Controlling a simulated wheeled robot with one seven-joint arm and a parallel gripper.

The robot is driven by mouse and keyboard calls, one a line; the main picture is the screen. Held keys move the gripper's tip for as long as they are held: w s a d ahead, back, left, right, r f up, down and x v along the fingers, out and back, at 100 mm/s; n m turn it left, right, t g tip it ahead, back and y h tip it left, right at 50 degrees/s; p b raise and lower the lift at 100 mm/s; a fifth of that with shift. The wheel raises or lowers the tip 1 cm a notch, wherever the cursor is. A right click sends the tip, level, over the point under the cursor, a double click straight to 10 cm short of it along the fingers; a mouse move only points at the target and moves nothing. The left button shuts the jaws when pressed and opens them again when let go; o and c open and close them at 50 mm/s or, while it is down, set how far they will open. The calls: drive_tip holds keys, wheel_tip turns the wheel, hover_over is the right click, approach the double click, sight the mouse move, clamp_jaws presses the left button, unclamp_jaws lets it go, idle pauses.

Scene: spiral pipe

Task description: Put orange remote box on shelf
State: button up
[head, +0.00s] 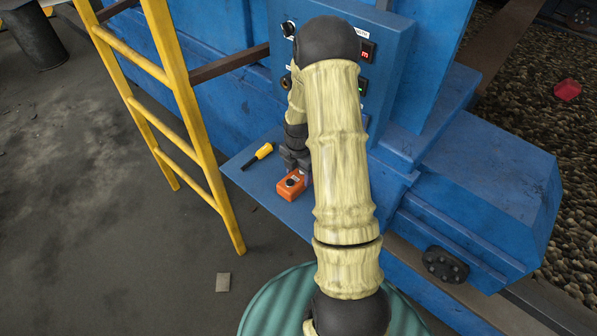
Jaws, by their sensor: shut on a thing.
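The orange remote box (288,190), with a dark knob on its top face, is at the blue shelf (240,178) that juts out from the machine. My gripper (296,168) reaches down at the box's far side and is shut on it. My pale, ridged arm hides the right part of the gripper and perhaps the box's right edge. I cannot tell whether the box rests on the shelf or hangs just above it.
A yellow-handled screwdriver (258,156) lies on the shelf left of the box. A yellow ladder (184,97) stands to the left. A blue control panel (392,66) rises behind my arm. The dark floor at left is mostly clear.

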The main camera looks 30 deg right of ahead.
sight(298, 175)
drive_tip(key=shift+f, duration=0.15)
drive_tip(key=o, duration=1.2)
drive_tip(key=shift+f, duration=0.1)
wheel_tip(298, 175, up, 12)
drive_tip(key=b, duration=0.3)
